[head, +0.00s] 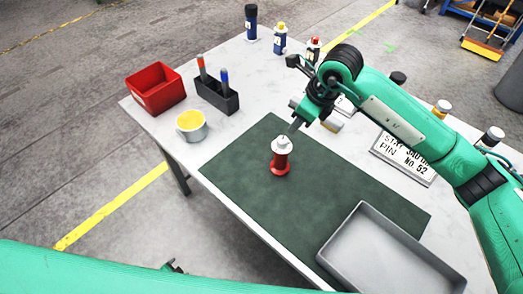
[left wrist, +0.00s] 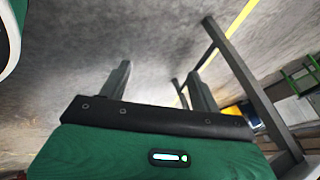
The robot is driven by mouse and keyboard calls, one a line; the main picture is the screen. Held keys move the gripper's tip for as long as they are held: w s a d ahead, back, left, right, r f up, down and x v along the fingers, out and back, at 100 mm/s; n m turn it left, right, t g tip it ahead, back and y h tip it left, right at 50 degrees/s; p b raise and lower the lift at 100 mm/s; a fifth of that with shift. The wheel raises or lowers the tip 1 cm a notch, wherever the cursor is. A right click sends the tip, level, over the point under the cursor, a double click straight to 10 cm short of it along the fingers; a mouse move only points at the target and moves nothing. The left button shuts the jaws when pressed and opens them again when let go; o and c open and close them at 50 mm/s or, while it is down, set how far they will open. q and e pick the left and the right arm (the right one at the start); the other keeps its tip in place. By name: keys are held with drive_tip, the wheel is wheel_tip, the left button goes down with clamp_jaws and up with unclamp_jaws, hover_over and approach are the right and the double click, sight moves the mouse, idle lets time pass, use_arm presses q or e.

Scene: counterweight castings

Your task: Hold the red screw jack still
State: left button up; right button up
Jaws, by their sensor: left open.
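The red screw jack (head: 280,162) stands upright on the dark green mat (head: 236,160); it has a red flared base and a white top. My right gripper (head: 293,130) reaches down from the upper right, its fingertip close to the jack's white top. I cannot tell whether they touch or how far its jaws are apart. My left gripper (head: 173,266) is low at the picture's bottom, off the table's front edge and well apart from the jack, mostly hidden by my left arm. In the left wrist view its two fingers (left wrist: 160,85) are apart with nothing between them.
A grey tray (head: 335,250) lies at the mat's right end. A yellow-filled mug (head: 191,134), a red bin (head: 135,98) and a dark pen holder (head: 216,100) stand left. A table leg (left wrist: 245,80) shows near my left gripper.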

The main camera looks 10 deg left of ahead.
use_arm(q)
drive_tip(key=w+a+r+m+t+h, duration=0.1)
drive_tip(key=w+a+r+m+t, duration=0.35)
drive_tip(key=w+r, duration=0.65)
drive_tip(key=w+a+r+m+t, duration=0.3)
drive_tip(key=w+a+r+m, duration=0.15)
drive_tip(key=w+r, duration=0.55)
drive_tip(key=w+r+m+t+h, duration=0.2)
drive_tip(key=w+r+m, duration=0.25)
drive_tip(key=r, duration=0.45)
wheel_tip(320, 180, up, 19)
drive_tip(key=m+g+h, duration=0.6)
drive_tip(key=m+h, duration=0.6)
drive_tip(key=m, duration=1.3)
hover_over(275, 162)
drive_tip(key=v, duration=0.5)
drive_tip(key=shift+a, duration=0.25)
drive_tip(key=shift+d+f, duration=0.1)
drive_tip(key=shift+f, duration=0.1)
wheel_tip(275, 162, down, 7)
drive_tip(key=shift+f, duration=0.15)
drive_tip(key=x, duration=0.7)
drive_tip(key=shift+w+d, duration=0.1)
drive_tip(key=shift+d, duration=0.15)
